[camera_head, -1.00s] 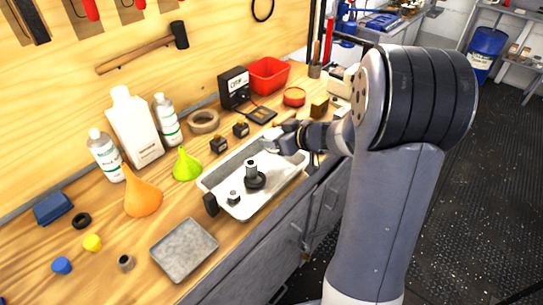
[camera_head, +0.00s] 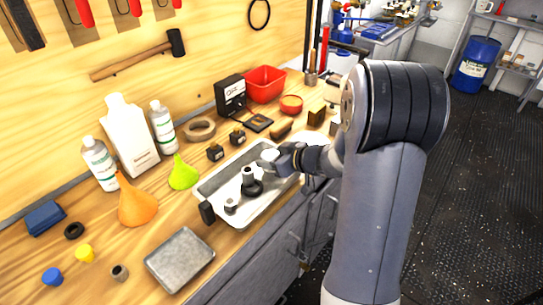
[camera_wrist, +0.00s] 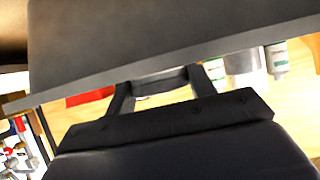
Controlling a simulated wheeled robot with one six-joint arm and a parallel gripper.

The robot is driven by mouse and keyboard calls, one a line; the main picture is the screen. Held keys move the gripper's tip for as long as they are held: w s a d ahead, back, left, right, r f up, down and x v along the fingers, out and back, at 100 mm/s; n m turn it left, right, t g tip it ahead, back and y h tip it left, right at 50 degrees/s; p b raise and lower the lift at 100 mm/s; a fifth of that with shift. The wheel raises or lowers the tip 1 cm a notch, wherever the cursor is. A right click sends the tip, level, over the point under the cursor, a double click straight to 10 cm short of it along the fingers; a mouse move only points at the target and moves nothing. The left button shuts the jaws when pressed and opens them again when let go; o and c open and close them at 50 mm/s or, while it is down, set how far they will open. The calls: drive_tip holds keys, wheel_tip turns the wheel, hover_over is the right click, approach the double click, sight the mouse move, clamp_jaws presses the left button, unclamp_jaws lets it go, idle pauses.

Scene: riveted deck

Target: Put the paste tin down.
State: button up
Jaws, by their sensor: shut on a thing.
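My gripper (camera_head: 283,158) is at the far right end of the shallow metal tray (camera_head: 225,176), over or beside its rim. A small pale thing (camera_head: 269,155), seemingly the paste tin, shows at its fingertips, and the gripper is shut on it. The gripper hides part of it, and I cannot tell whether it touches the tray. In the wrist view the dark fingers (camera_wrist: 160,88) show beneath a large grey surface that blocks most of the view. I cannot tell what that surface is.
Dark fittings (camera_head: 250,183) stand in the tray. Funnels (camera_head: 138,203) and bottles (camera_head: 130,135) are left.

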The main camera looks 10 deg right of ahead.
drive_tip(key=o, duration=1)
drive_tip(key=shift+r, duration=0.1)
drive_tip(key=v, duration=0.4)
drive_tip(key=p+v, duration=0.1)
drive_tip(key=v, duration=0.3)
drive_tip(key=p+v, duration=0.1)
drive_tip(key=v, duration=0.3)
drive_tip(key=shift+s+r, duration=0.1)
drive_tip(key=shift+r, duration=0.3)
drive_tip(key=shift+a+f, duration=0.1)
drive_tip(key=b+x, duration=0.1)
drive_tip(key=x, duration=0.5)
drive_tip(key=b+x, duration=0.1)
drive_tip(key=x, duration=0.5)
drive_tip(key=shift+f, duration=0.45)
drive_tip(key=shift+r, duration=0.25)
